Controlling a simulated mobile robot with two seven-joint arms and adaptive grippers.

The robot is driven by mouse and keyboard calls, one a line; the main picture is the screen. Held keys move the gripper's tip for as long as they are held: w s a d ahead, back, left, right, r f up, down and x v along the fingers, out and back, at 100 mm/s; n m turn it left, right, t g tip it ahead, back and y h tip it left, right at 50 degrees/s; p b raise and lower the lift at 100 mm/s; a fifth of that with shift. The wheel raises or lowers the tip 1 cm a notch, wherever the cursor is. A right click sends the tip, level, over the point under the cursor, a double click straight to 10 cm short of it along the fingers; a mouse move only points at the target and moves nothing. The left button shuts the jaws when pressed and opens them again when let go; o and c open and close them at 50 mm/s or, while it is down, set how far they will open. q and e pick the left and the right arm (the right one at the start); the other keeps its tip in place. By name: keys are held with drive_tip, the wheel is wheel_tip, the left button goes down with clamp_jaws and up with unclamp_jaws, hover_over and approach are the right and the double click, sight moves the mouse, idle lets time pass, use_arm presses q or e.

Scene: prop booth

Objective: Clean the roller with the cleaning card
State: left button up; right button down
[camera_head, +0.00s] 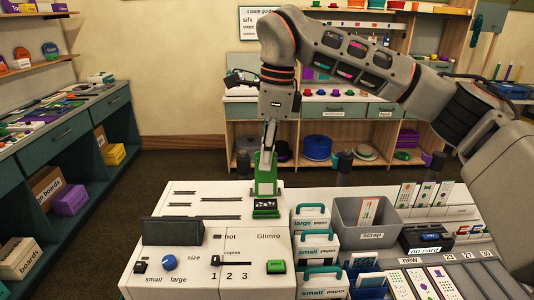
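A white machine marked "Glimro" (256,240) stands at the front, with several dark slots in its top. No roller can be made out on it. My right gripper (268,150) points down over the machine's back right part. Its narrow fingers meet an upright green piece (257,178), above a green block with a dark face (265,212). I cannot tell whether the fingers hold the green piece. Several patterned cards (405,194) stand at the right, and more lie at the front right (420,283). I cannot tell which is the cleaning card. My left gripper is not in view.
A blue knob (169,262), a copies slider (216,261) and a green button (276,266) are on the machine's front. Right of it are paper boxes (311,221), a grey scrap bin (373,238) holding a card, and a "no card" box (420,240). Shelves line the left and back.

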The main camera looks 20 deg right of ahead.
sight(266, 174)
drive_tip(key=shift+f, duration=1.85)
drive_tip(key=shift+f, duration=0.3)
